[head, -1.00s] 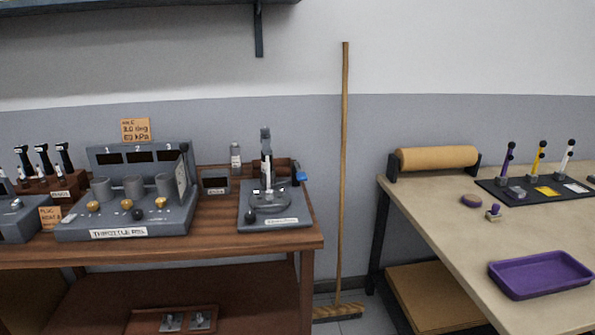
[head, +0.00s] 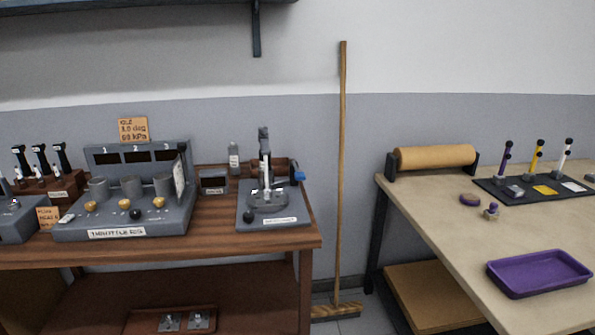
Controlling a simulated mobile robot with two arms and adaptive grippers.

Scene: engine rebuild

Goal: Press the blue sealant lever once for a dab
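A small blue lever end (head: 298,175) shows at the back right of the wooden bench, partly behind the grey stand. I cannot tell what it is fixed to. The grey stand (head: 265,190) has an upright column and a square base with a label and a dark knob at its front left corner. Neither of my grippers is in the head view.
The throttle rig (head: 120,205) stands left of the grey stand on the wooden bench (head: 215,235). A broom (head: 342,180) leans on the wall in the gap between benches. The right bench (head: 440,220) holds a purple tray (head: 540,292), a paper roll (head: 435,157) and a black mat with several upright tools.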

